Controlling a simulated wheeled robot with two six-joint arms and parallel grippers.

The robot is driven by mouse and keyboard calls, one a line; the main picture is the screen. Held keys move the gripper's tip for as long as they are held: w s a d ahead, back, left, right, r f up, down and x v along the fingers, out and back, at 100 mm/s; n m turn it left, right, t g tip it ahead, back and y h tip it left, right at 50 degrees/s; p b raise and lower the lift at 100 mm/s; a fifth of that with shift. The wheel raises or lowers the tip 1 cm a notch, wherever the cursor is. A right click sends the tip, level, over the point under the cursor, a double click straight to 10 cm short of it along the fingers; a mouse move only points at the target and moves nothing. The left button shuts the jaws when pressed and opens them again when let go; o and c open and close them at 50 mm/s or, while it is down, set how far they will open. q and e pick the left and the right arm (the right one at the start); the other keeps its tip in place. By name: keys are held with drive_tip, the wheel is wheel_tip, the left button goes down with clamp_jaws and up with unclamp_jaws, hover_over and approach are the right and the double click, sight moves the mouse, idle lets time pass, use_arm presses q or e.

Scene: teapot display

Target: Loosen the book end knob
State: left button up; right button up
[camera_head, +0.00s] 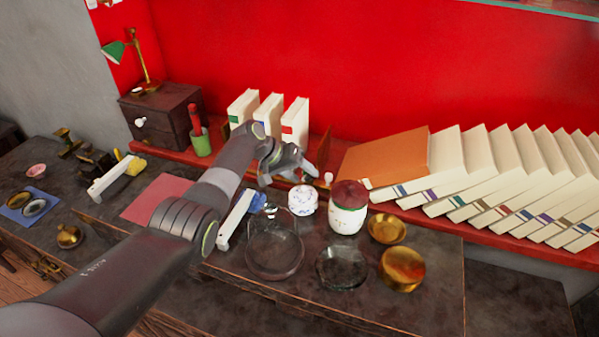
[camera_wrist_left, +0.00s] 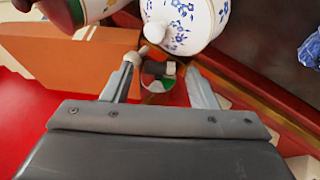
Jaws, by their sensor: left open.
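My left gripper (camera_head: 305,171) is open at the red shelf edge, left of the leaning orange-brown book. It also shows in the left wrist view (camera_wrist_left: 161,68), with its fingers apart. A small pale knob (camera_head: 328,177) shows just right of the fingertips. In the wrist view a pale knob (camera_wrist_left: 140,54) is close to the left fingertip; I cannot tell whether they touch. A grey piece shows between the fingers there. A thin brown upright plate (camera_head: 323,150), which looks like the book end, stands behind the gripper and is partly hidden.
A blue-patterned white pot (camera_head: 303,200) and a red-lidded white jar (camera_head: 348,206) stand close in front. Glass dishes (camera_head: 275,252) and brass bowls (camera_head: 387,229) crowd the table. Upright books (camera_head: 294,122) stand behind; several leaning books (camera_head: 480,165) fill the right.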

use_arm(q)
drive_tip(key=shift+r, duration=0.1)
drive_tip(key=shift+a+r, duration=0.35)
drive_tip(key=shift+r, duration=0.1)
drive_tip(key=v, duration=1.6)
drive_tip(key=shift+s+b, duration=0.2)
drive_tip(key=shift+b, duration=0.25)
drive_tip(key=shift+a, duration=0.1)
